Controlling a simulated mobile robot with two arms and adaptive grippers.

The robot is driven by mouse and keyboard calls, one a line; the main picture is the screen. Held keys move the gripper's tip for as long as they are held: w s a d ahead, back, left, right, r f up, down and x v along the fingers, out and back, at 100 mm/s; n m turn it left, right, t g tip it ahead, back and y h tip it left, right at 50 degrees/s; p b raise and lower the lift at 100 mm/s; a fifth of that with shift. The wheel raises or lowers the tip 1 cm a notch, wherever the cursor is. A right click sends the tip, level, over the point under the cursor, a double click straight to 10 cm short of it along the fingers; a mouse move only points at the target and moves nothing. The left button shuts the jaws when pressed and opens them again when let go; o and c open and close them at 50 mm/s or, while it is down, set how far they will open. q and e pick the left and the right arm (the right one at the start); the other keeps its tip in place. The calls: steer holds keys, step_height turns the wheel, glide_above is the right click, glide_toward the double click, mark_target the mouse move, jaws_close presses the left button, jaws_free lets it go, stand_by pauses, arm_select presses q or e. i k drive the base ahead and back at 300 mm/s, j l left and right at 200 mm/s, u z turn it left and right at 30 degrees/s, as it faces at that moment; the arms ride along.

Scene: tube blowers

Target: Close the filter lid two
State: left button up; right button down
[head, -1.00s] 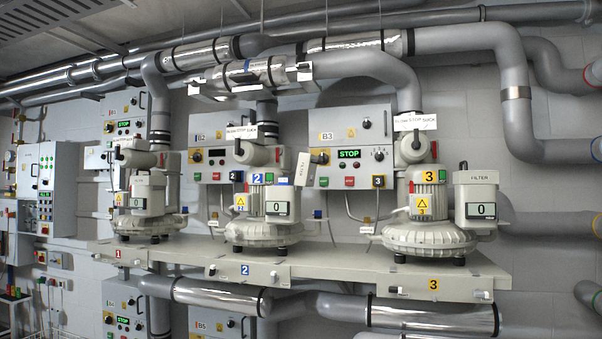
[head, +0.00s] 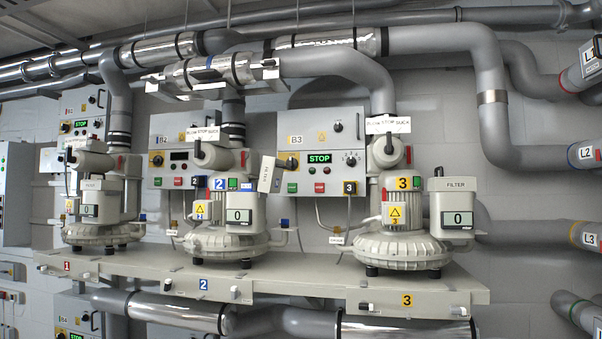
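Blower two (head: 222,242) stands in the middle of the bench, marked with a blue 2. Its filter housing (head: 246,213) is a pale box with a display reading 0. The filter lid two (head: 266,174) is a pale labelled plate standing up, slightly tilted, at the right side of the housing's top; it looks open. On blower three, the filter lid (head: 455,184) lies flat on its housing and reads FILTER. On blower one, the lid (head: 93,184) also looks flat. Neither of my grippers is in view.
The bench (head: 290,281) carries the three blowers side by side, with small fittings along its front edge. Control box B3 (head: 322,150) behind shows STOP. Grey pipes (head: 330,66) run above and another pipe (head: 180,311) runs below the bench.

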mark_target(272, 168)
steer(key=i+l+u, duration=0.7)
steer(key=i+l, duration=0.2)
steer(key=l, duration=0.05)
